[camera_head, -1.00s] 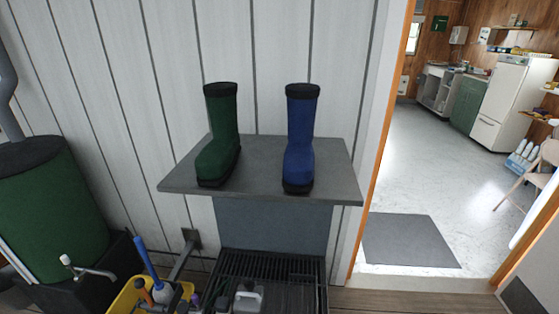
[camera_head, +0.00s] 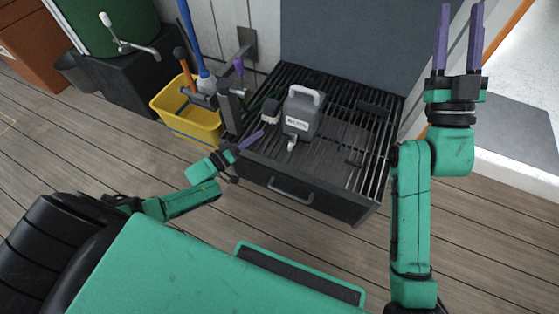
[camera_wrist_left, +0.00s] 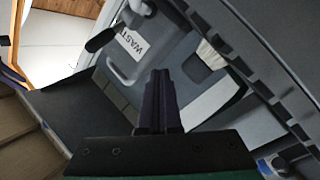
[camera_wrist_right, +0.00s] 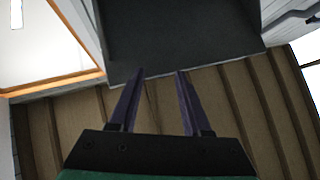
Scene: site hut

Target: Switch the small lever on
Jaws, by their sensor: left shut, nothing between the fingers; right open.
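Two lever-like handles show in the head view, and I cannot tell which is the small lever. A white-tipped handle (camera_head: 105,19) stands on the tap of the green barrel (camera_head: 110,22). My left gripper (camera_head: 250,141) is shut and empty, over the grate's front left corner, below the post. It also shows in the left wrist view (camera_wrist_left: 160,75). My right gripper (camera_head: 459,38) is open and empty at the right, pointing up in the picture, clear of the grate.
A grey container (camera_head: 301,113) labelled like "WASTE" stands on the grate (camera_head: 350,125), with a brush (camera_head: 270,110) beside it. A yellow bucket (camera_head: 188,122) holding tools stands left of the post. A drawer handle (camera_head: 290,191) is at the front. The wooden floor in front is partly free.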

